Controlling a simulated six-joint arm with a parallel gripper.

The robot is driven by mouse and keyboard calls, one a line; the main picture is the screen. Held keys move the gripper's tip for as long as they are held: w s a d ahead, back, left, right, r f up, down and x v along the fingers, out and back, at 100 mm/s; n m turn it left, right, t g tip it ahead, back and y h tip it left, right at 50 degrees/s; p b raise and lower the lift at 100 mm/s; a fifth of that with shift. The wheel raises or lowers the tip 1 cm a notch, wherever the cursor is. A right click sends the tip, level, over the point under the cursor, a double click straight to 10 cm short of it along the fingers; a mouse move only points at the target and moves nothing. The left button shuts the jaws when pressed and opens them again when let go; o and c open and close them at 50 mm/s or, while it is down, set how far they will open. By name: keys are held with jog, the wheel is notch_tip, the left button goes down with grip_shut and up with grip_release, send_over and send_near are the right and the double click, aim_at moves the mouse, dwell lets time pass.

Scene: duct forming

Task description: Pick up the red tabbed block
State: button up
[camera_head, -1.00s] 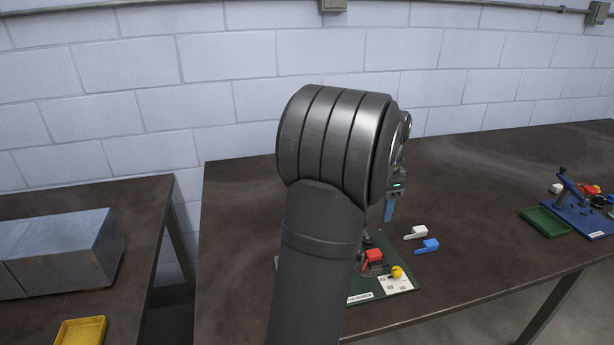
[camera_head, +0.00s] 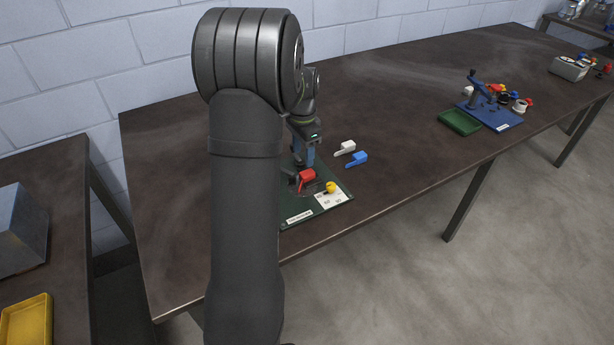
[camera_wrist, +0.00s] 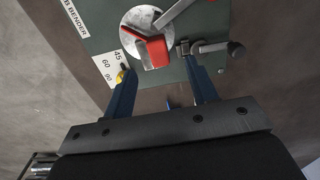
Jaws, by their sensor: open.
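The red tabbed block (camera_head: 307,175) sits on the bender's board (camera_head: 343,208), on the dark table. In the wrist view the red block (camera_wrist: 154,51) lies on a round metal disc (camera_wrist: 138,20), beside a metal bar. My gripper (camera_wrist: 160,68) is open, its two blue fingers pointing toward the block, one on each side of it in the picture. I cannot tell their exact height above it. In the head view my gripper (camera_head: 303,158) is just above and behind the red block, partly hidden by my arm. Nothing is held.
A white tabbed block (camera_head: 346,147) and a blue tabbed block (camera_head: 358,159) lie right of the board. A yellow knob (camera_head: 331,187) stands on it. A green tray (camera_head: 460,122) and a blue fixture (camera_head: 492,115) are farther right. The table between is clear.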

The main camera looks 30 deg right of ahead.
aim_at(305, 173)
jog(key=shift+s+d+f, duration=0.1)
jog(key=shift+s+f, duration=0.05)
jog(key=shift+f, duration=1.65)
jog(key=shift+s+d+f, duration=0.1)
jog(key=shift+f, duration=1.65)
jog(key=shift+c, duration=0.4)
grip_shut()
